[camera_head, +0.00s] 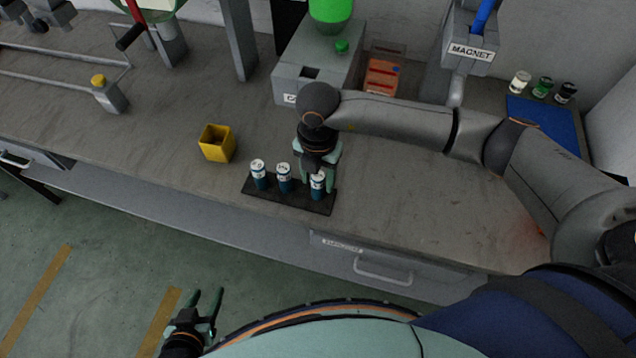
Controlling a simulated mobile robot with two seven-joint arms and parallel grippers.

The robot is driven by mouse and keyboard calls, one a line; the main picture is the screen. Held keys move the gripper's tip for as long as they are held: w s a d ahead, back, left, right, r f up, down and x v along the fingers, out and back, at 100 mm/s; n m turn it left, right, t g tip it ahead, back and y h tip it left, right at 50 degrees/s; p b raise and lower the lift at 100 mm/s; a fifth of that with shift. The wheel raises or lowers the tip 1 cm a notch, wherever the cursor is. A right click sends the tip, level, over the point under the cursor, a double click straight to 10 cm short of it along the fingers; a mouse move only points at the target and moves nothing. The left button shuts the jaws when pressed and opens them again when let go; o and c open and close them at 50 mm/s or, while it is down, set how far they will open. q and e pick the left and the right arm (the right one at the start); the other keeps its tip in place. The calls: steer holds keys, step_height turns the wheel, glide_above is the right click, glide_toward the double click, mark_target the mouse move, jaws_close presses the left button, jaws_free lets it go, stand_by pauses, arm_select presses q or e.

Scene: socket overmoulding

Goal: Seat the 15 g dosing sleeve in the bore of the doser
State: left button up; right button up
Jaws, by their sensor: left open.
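The markings are too small to read, so I cannot tell which is 15 g. My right gripper (318,184) points down at the right sleeve, its fingers beside the top; I cannot tell whether they grip it. A grey box with a green hopper (311,73), apparently the doser, stands behind, its label partly hidden by my arm. My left gripper (207,302) is open and empty, low over the floor.
A yellow open box (216,143) stands left of the rack. An orange-red block (381,77) sits right of the grey box. A MAGNET unit (470,52) and a blue mat (543,122) with small jars behind are at right. The bench's left front is clear.

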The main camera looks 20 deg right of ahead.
jaws_close()
steer(key=shift+r, duration=0.15)
stand_by(0.4)
